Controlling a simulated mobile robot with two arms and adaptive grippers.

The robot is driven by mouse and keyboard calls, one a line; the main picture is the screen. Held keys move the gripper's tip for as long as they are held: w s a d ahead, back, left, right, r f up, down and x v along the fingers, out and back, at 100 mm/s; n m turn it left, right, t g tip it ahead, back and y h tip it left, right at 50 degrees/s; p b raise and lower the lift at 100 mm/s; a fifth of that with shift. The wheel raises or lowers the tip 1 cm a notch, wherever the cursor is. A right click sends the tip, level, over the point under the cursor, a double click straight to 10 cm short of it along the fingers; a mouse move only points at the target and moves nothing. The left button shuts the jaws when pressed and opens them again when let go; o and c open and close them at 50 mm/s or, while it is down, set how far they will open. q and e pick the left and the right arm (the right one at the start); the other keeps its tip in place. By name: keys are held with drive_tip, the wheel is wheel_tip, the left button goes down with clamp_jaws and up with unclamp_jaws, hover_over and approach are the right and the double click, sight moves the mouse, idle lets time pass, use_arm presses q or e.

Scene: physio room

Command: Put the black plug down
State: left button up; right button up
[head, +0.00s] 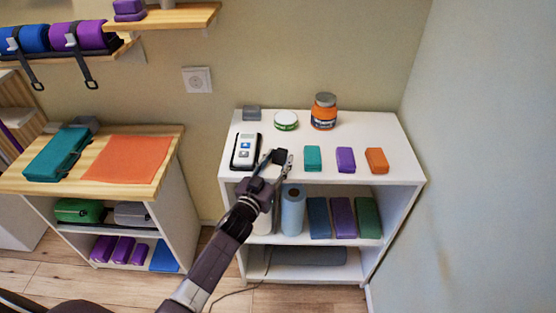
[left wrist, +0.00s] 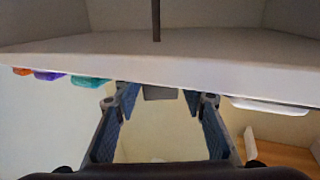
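The black plug (head: 280,156) is at the front of the white shelf unit's top (head: 325,177), between a white device and a teal block. My left gripper (head: 279,164) reaches in from the front, one finger on either side of the plug. In the left wrist view the plug (left wrist: 160,93) shows as a grey block between the fingertips of my left gripper (left wrist: 160,100), with a narrow gap at each side; the fingers look open. The shelf edge hides the plug's base there, so contact with the top is hard to see. My right gripper is not in view.
The white device (head: 246,151) stands close left of the plug; teal (head: 313,158), purple (head: 346,160) and orange (head: 377,160) blocks are to the right. A green-labelled tub (head: 286,120), an orange jar (head: 323,112) and a grey box (head: 252,113) stand behind.

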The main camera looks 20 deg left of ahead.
use_arm(q)
drive_tip(key=shift+o, duration=0.9)
drive_tip(key=shift+r+p, duration=0.5)
drive_tip(key=shift+r, duration=0.15)
drive_tip(key=shift+s+f, duration=0.1)
drive_tip(key=shift+s, duration=0.3)
drive_tip(key=s+a+b, duration=0.1)
drive_tip(key=s, duration=1)
drive_tip(key=shift+a, duration=0.2)
drive_tip(key=shift+s, duration=0.1)
